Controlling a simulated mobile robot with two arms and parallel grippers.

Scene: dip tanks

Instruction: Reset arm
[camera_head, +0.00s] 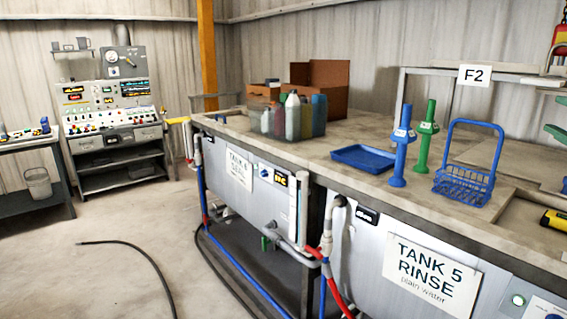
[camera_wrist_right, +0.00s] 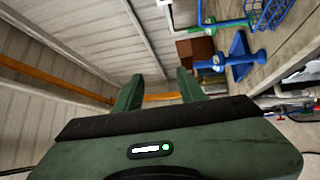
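My right gripper (camera_head: 557,116) shows only as two green fingertips at the right edge of the head view, above the bench. In the right wrist view its two green fingers (camera_wrist_right: 159,78) stand apart with nothing between them, so it is open and empty. The wrist camera looks past the fingers at the wall and roof panels, with the bench tilted at the upper right. My left gripper is in neither view.
The bench (camera_head: 340,140) holds a blue tray (camera_head: 363,158), blue (camera_head: 402,150) and green (camera_head: 426,135) upright handled tools, a blue wire basket (camera_head: 464,185), and several bottles (camera_head: 292,116). A yellow-black tool (camera_head: 554,220) lies right. A hose (camera_head: 150,262) crosses the open floor.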

